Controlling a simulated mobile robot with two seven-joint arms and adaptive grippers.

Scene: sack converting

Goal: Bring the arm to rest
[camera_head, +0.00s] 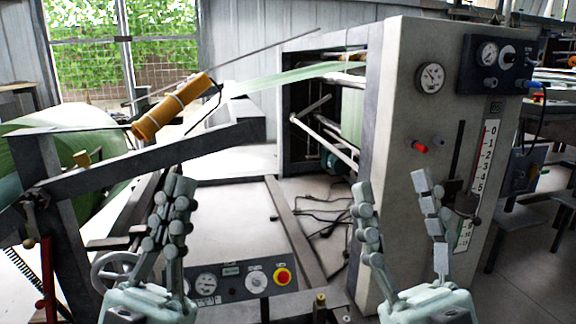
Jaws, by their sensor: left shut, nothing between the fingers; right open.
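My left gripper (178,192) stands upright at the lower left, in front of the machine frame. Its fingers are together with nothing between them. My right gripper (391,182) stands upright at the lower right, in front of the grey machine cabinet. Its two fingers are spread wide apart and the space between them is empty. Neither gripper holds anything. In this single view I cannot tell whether either one touches the machine behind it.
The grey cabinet (400,110) carries gauges and a red knob (419,148). A green roll (95,150) and orange roller (172,107) are at left. Cables (325,215) lie on the floor.

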